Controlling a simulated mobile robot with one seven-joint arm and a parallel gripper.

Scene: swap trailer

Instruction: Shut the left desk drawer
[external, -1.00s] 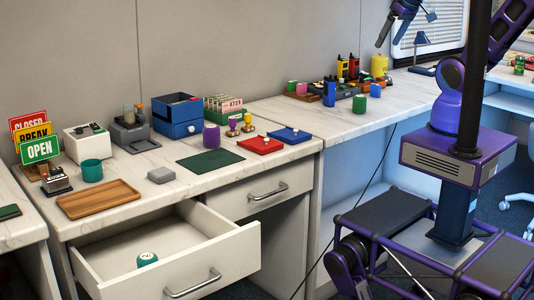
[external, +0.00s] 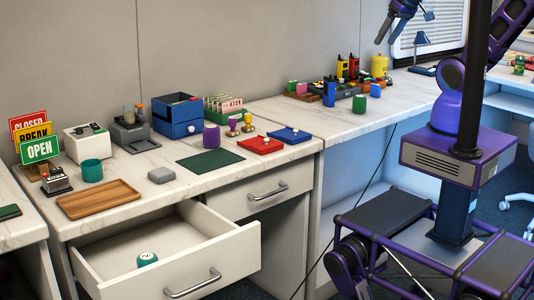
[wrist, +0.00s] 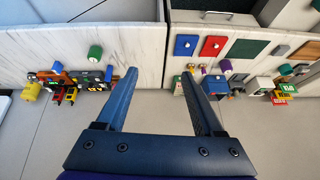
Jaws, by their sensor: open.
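The left desk drawer (external: 233,263) is pulled well out from the desk front in the external view. It has a grey bar handle (external: 193,284) on its front. A small teal round object (external: 147,259) with a white top lies inside it. My gripper (external: 385,36) is raised at the top right, over the far desk section and well away from the drawer. In the wrist view my gripper (wrist: 160,82) has its two blue fingers spread, with nothing between them. The left drawer cannot be made out clearly in the wrist view.
A second drawer (external: 252,202) to the right is closed. My base stands at the right. The floor before the open drawer is largely out of frame.

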